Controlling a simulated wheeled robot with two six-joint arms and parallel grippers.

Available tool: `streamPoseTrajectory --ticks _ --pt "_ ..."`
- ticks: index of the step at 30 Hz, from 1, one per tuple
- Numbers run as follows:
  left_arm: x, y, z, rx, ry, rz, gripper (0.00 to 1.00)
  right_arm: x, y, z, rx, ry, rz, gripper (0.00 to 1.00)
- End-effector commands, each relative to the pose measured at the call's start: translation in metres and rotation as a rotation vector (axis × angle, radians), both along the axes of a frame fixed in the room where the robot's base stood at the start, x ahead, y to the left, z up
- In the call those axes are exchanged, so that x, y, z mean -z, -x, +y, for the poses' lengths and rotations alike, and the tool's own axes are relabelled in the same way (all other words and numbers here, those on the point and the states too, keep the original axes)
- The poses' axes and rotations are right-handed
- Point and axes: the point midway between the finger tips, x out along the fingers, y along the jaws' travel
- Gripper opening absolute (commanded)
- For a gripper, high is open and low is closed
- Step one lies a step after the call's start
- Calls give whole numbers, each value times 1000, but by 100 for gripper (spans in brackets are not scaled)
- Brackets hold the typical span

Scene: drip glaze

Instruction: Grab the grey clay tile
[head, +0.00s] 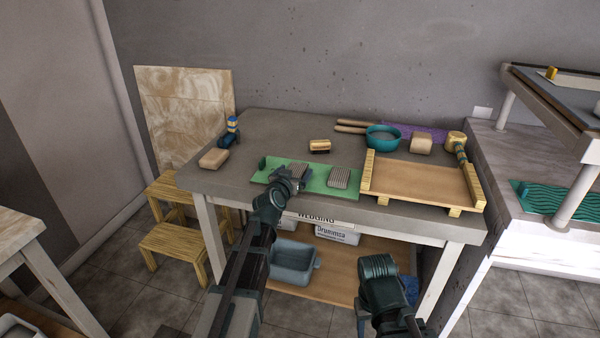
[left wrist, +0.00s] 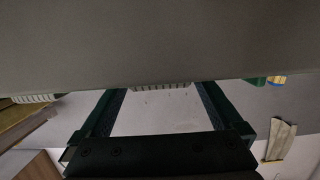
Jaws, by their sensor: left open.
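Two grey ridged tiles lie on a green mat (head: 318,187) near the table's front edge. The right tile (head: 339,178) is in plain sight in the head view. The left tile (head: 299,170) is partly hidden by my left gripper (head: 290,182). In the left wrist view, my left gripper is open, and one ridged tile (left wrist: 161,87) shows between its fingers, near the tips. The fingers do not visibly grip it. The other tile (left wrist: 36,98) shows at the left edge of that view. My right arm shows at the lower right of the head view; its gripper does not.
A wooden board with raised side rails (head: 420,183) stands right of the mat. Behind are a teal bowl (head: 383,138), a beige block (head: 421,144) and a sponge-like block (head: 319,146). A tan block (head: 214,158) and blue bottle (head: 232,127) are at left. The back-left tabletop is clear.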

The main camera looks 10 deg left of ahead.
Motion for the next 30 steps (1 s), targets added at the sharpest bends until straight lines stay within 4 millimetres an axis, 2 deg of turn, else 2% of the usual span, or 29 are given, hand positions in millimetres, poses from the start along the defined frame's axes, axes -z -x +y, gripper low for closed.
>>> streamPoseTrajectory --ticks 2,8,23,30 --pt "2 -6 2 -1 0 0 100 2 0 0 0 0 0 50" --pt "1 -5 2 -1 0 0 100 1 0 0 0 0 0 50" --pt "1 -5 2 -1 0 0 10 1 0 0 0 0 0 50" --pt "0 -5 2 -1 0 -1 10 0 0 0 0 0 0 50"
